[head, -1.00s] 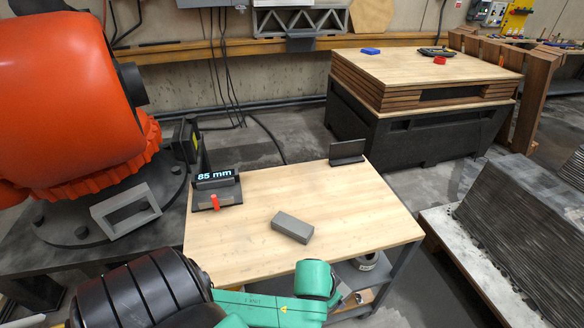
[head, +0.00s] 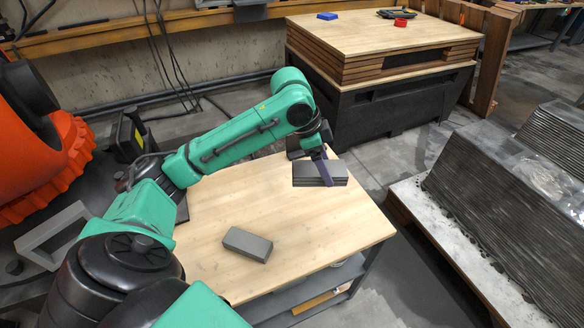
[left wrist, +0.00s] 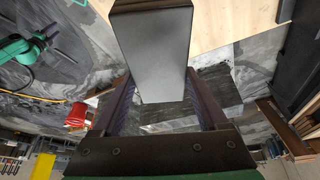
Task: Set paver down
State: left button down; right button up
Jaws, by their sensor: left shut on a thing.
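My left gripper (head: 325,168) is shut on a grey paver (head: 305,175) with layered sides, at the table's far right corner. In the left wrist view the held paver (left wrist: 155,55) is a smooth grey block between the two dark fingers. I cannot tell whether its underside touches anything. A second grey paver (head: 248,244) lies flat on the wooden table (head: 210,225), nearer to me and apart from the gripper. My right gripper is not in view.
A dark upright stand (head: 296,147) shows partly behind my left gripper. Behind the table is a black crate (head: 385,110) with stacked boards. A pallet with a layered concrete print (head: 500,180) stands at right. The table's right front is clear.

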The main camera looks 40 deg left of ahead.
aim_at(319, 176)
pick_arm(q)
jog(key=s+f, duration=0.1)
jog(key=s+d+f, duration=0.1)
jog(key=f, duration=0.1)
jog(key=shift+s+f, duration=0.1)
notch_tip(319, 176, down, 3)
jog(key=shift+p, duration=0.3)
jog(key=f, duration=0.3)
jog(key=w+f, duration=0.1)
jog(key=f, duration=0.4)
jog(key=shift+w+a+f+p, duration=0.15)
jog(key=shift+a+f+p, duration=0.1)
jog(key=shift+f+p, duration=0.05)
notch_tip(319, 176, down, 4)
jog(key=shift+r, duration=0.1)
jog(key=shift+f, duration=0.25)
grip_release()
jog(key=v, duration=1.2)
jog(key=shift+s, duration=0.2)
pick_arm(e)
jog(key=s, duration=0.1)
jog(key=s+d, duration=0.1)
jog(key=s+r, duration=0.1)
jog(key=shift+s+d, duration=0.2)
